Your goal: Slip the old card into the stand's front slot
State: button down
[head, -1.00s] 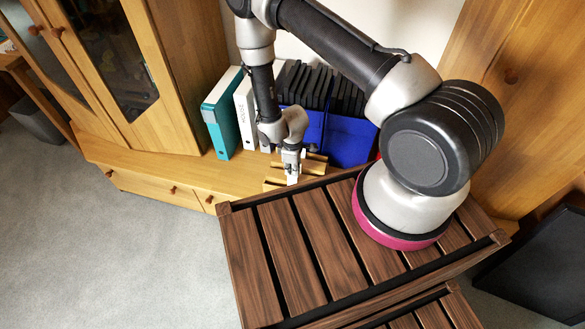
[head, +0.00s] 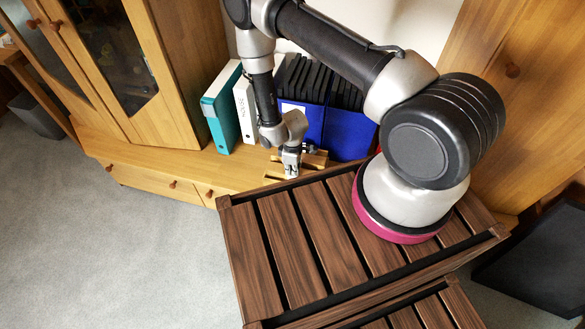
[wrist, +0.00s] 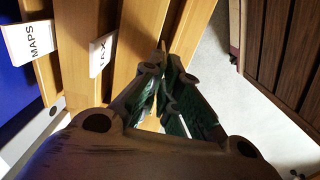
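The wooden stand (wrist: 135,35) shows in the wrist view as parallel bars with dark slots between them. It also shows in the head view (head: 318,159), on the low cabinet top. In the head view my gripper (head: 290,172) is low at the stand. I cannot make out the old card; the fingers hide whatever is between them.
A teal binder (head: 221,115), a white binder (head: 245,112) and blue holders (head: 348,133) with dark folders stand behind the stand. A dark slatted wooden top (head: 290,240) lies in front, close to my gripper. Grey floor (head: 120,240) is clear at left.

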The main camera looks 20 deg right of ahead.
jog(key=shift+f, duration=0.4)
jog(key=c, duration=1.6)
grip_release()
jog(key=shift+o, duration=0.6)
jog(key=o, duration=0.4)
jog(key=shift+r, duration=4)
